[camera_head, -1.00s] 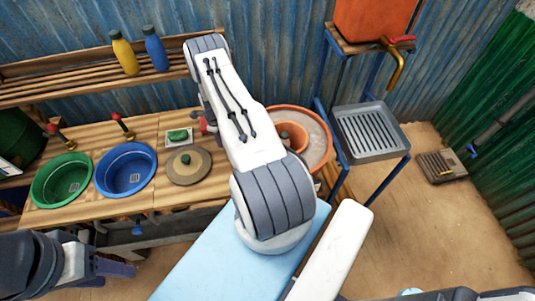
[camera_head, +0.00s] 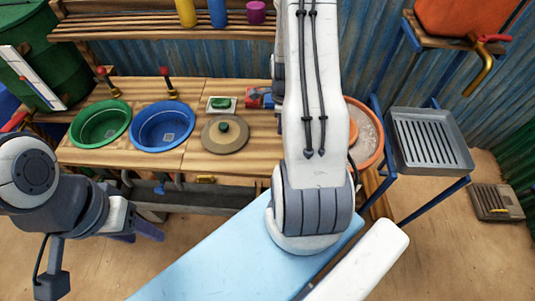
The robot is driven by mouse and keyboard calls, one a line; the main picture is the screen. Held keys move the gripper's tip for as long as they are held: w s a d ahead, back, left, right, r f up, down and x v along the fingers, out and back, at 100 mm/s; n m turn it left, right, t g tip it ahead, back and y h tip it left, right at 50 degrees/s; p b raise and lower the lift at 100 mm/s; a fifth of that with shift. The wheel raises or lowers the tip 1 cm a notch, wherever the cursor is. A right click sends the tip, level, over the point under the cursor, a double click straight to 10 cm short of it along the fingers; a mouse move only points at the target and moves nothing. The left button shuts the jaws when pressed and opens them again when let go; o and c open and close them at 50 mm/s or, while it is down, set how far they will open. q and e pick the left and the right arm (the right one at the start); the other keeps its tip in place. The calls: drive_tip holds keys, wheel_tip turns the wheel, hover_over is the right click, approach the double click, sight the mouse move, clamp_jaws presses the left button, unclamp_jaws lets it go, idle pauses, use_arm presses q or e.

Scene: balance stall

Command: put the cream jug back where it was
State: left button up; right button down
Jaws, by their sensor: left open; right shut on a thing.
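I cannot make out the cream jug; no cream-coloured jug shows in this view. My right arm rises through the middle of the picture and leaves at the top edge. Its gripper, and anything in it, is hidden behind the white arm link. My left gripper (camera_head: 141,233) is at the lower left, in front of and below the wooden counter (camera_head: 185,90). Its dark blue fingers are apart with nothing seen between them.
On the counter are a green basin (camera_head: 100,141), a blue basin (camera_head: 162,145), a round lid (camera_head: 215,146), and a green soap bar (camera_head: 221,103). The shelf (camera_head: 150,27) holds a yellow bottle (camera_head: 186,10), a blue bottle (camera_head: 217,12) and a purple cup (camera_head: 256,12). A metal rack tray (camera_head: 468,165) stands right.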

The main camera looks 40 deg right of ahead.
drive_tip(key=w+a+f+p, duration=0.1)
drive_tip(key=w+a+f, duration=0.1)
drive_tip(key=w+a+f+p, duration=0.1)
drive_tip(key=w+a+f, duration=0.1)
drive_tip(key=w, duration=0.1)
drive_tip(key=w+a+f+p, duration=0.2)
drive_tip(key=w, duration=0.1)
drive_tip(key=shift+w+a+f, duration=0.25)
drive_tip(key=shift+a, duration=0.15)
wheel_tip(320, 180, down, 4)
drive_tip(key=shift+r+p, duration=0.2)
drive_tip(key=shift+p, duration=0.7)
drive_tip(key=shift+f, duration=0.2)
drive_tip(key=shift+f, duration=0.1)
